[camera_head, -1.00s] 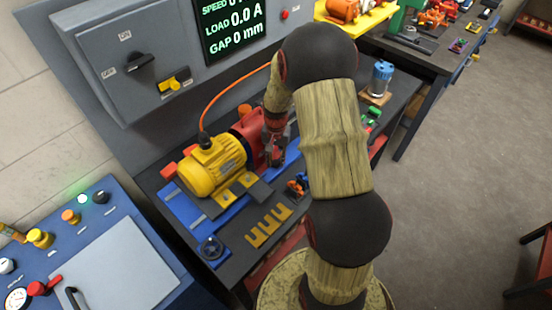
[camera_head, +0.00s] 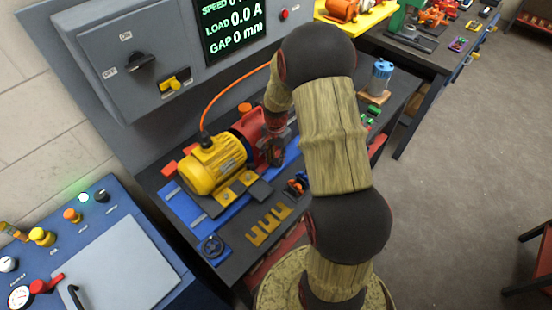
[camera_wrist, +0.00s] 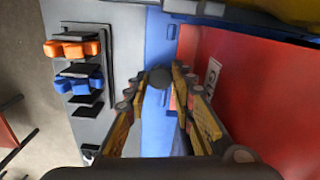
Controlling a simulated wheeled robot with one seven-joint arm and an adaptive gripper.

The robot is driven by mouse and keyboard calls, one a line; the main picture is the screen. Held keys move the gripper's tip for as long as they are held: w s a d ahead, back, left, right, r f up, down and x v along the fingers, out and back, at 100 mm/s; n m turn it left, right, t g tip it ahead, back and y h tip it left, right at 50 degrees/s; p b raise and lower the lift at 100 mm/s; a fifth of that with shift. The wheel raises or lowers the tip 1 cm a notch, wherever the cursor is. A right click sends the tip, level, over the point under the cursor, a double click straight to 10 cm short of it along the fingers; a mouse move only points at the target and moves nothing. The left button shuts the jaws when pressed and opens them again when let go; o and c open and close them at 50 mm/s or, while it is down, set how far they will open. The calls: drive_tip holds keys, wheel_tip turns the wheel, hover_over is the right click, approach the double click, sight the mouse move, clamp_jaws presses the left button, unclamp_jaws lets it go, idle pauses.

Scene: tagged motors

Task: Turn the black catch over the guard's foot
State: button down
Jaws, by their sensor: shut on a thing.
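The red guard (camera_head: 247,127) stands at the end of the yellow motor (camera_head: 213,167) on the bench. Its red side fills the right of the wrist view (camera_wrist: 260,85). My gripper (camera_head: 275,155) points down beside the guard. In the wrist view my gripper (camera_wrist: 159,88) has its fingertips closed around a small round black piece, the black catch (camera_wrist: 159,77), above the blue base plate (camera_wrist: 157,35). The catch's lower part and the guard's foot are hidden or too small to make out.
A rack with orange clips (camera_wrist: 75,48) and blue clips (camera_wrist: 78,85) stands left of my gripper in the wrist view. Yellow slotted shims (camera_head: 268,225) and a black handwheel (camera_head: 212,247) lie at the front. An orange cable (camera_head: 228,88) runs behind the motor.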

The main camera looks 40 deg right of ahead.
drive_tip(key=c, duration=1.5)
unclamp_jaws()
